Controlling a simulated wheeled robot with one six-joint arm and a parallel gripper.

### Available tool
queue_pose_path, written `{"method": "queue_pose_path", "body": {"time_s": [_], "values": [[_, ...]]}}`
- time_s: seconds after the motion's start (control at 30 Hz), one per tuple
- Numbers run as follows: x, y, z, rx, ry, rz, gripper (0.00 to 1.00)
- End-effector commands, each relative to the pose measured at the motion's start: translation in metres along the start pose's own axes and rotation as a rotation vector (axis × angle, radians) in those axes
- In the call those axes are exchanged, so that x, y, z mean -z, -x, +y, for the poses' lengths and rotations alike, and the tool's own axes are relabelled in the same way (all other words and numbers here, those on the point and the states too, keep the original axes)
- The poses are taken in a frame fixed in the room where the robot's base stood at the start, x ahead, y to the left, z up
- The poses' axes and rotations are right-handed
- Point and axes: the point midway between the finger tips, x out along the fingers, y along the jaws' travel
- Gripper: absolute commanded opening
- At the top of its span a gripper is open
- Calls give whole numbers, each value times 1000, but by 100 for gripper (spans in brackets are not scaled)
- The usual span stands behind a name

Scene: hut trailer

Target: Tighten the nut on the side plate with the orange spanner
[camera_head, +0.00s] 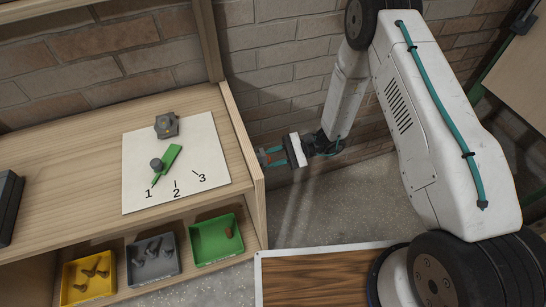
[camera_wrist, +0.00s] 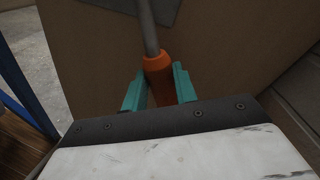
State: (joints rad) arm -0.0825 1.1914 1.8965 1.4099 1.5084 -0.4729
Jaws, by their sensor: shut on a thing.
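My gripper (camera_head: 283,155) is at the right-hand outer side of the wooden bench, close to its side panel. In the wrist view its two teal fingers (camera_wrist: 160,92) are shut on the orange handle of the spanner (camera_wrist: 159,74). The spanner's grey shaft runs up and out of the top of that view, so its head is hidden. A little orange of the spanner shows in the head view (camera_head: 266,158). A dark grey plate (camera_wrist: 115,6), perhaps the side plate, lies behind the shaft at the wrist view's top edge. I see no nut on it.
On the bench lies a white sheet (camera_head: 207,150) marked 1, 2 and 3, with a green pointer (camera_head: 168,161) directed at 1. Below are yellow (camera_head: 70,288), grey (camera_head: 158,270) and green (camera_head: 212,244) trays holding small brown or grey parts. A brick wall stands behind.

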Motion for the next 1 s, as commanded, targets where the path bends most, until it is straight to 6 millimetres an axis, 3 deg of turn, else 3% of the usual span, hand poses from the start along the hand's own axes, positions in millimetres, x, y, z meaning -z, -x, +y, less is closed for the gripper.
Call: {"method": "queue_pose_path", "body": {"time_s": [0.8,1.0], "values": [[-1,-15,0,0,-3,0,0],[-2,-15,16,-10,-140,0,0]]}}
